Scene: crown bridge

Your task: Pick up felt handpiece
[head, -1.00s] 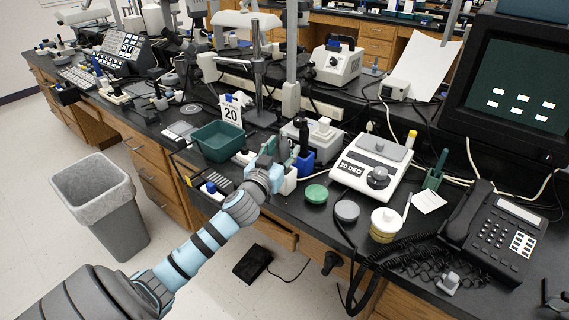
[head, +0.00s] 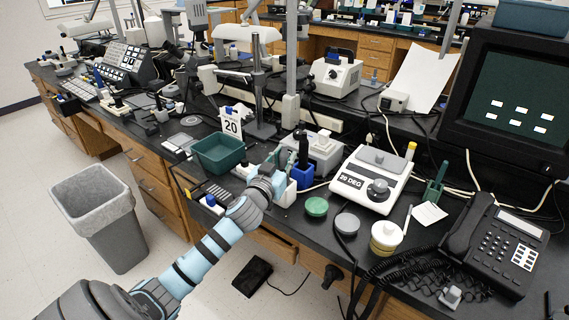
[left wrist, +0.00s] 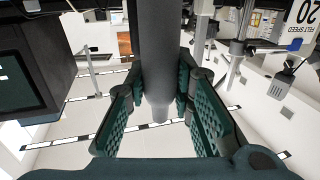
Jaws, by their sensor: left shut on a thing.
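My left gripper (head: 281,160) is over the bench near its front edge, beside a white holder (head: 286,192) and a blue holder (head: 304,177). In the left wrist view, its green padded fingers (left wrist: 158,108) are closed around a dark grey cylindrical handpiece (left wrist: 161,45), which looks like the felt handpiece. The handpiece's lower end is a lighter grey tip between the fingers. In the head view the gripper mostly hides it, so I cannot tell whether it still touches the white holder. Another black handpiece (head: 303,145) stands upright in the blue holder. My right gripper is out of view.
A "20 DEG" unit (head: 365,180), green and grey discs (head: 316,206), a white jar (head: 386,237) and a telephone (head: 497,245) are to the right. A bin (head: 103,215) stands on the floor.

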